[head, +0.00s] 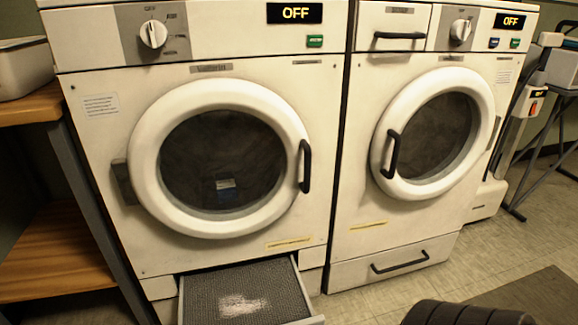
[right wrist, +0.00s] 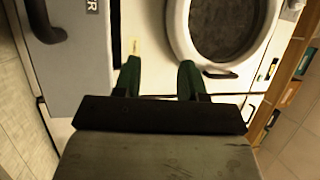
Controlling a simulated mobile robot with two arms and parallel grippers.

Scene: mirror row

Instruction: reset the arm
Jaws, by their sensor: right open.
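My right gripper (right wrist: 158,72) shows in the right wrist view. Its two green fingers stand apart with nothing between them. White machine fronts lie beyond the fingers, with a round dark door (right wrist: 226,30) past the right finger. A dark ridged shape at the bottom right of the head view looks like part of my arm; no fingers show there. My left gripper is in neither view.
Two white machines, left (head: 90,190) and right (head: 345,215), have shut round doors and OFF displays. A mesh drawer (head: 245,280) with a pale lint patch (head: 240,304) sticks out below the left one. A wooden shelf (head: 50,265) stands left. Tiled floor (head: 480,255) lies front right.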

